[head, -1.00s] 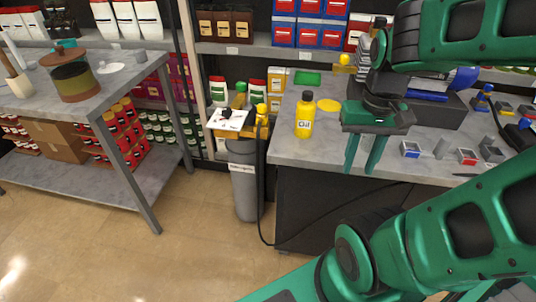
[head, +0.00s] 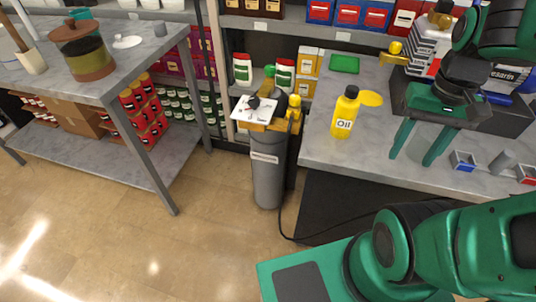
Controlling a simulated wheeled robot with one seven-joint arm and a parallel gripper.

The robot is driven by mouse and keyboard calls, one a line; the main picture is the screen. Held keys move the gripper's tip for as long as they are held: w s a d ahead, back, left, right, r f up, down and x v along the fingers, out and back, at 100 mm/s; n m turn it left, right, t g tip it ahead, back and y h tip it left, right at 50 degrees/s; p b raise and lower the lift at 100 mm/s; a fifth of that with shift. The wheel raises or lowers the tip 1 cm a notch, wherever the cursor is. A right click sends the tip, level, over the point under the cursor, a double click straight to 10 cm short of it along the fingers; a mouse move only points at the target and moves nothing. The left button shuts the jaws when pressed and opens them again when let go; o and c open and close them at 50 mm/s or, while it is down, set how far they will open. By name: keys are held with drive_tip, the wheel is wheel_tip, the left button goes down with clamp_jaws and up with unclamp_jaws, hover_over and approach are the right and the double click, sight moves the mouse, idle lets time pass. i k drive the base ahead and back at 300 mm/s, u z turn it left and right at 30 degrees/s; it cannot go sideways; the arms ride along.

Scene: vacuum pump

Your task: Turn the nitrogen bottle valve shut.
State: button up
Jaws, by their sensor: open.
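A grey upright bottle (head: 268,182) with a pale label stands on the floor, in the gap between the shelf table and the grey worktable. It appears to be the nitrogen bottle; its label is too small to read. On top are a green knob (head: 268,76), a black part (head: 254,102), a white tag (head: 250,113) and yellow fittings (head: 294,113). Which of these is the valve handle I cannot tell for sure. My gripper (head: 411,160) points down with its two green fingers apart and empty. It is over the worktable, well right of the bottle and not touching it.
A yellow oil bottle (head: 344,114) stands on the grey worktable (head: 385,65) between my gripper and the grey bottle. A dark hose (head: 283,222) runs down to the floor. The shelf table (head: 120,75) is at left. Open floor (head: 215,245) lies in front.

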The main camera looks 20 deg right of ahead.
sight(270, 70)
drive_tip(key=k, duration=1.3)
drive_tip(key=u, duration=0.55)
drive_tip(key=i, duration=1.85)
drive_tip(key=z, duration=0.4)
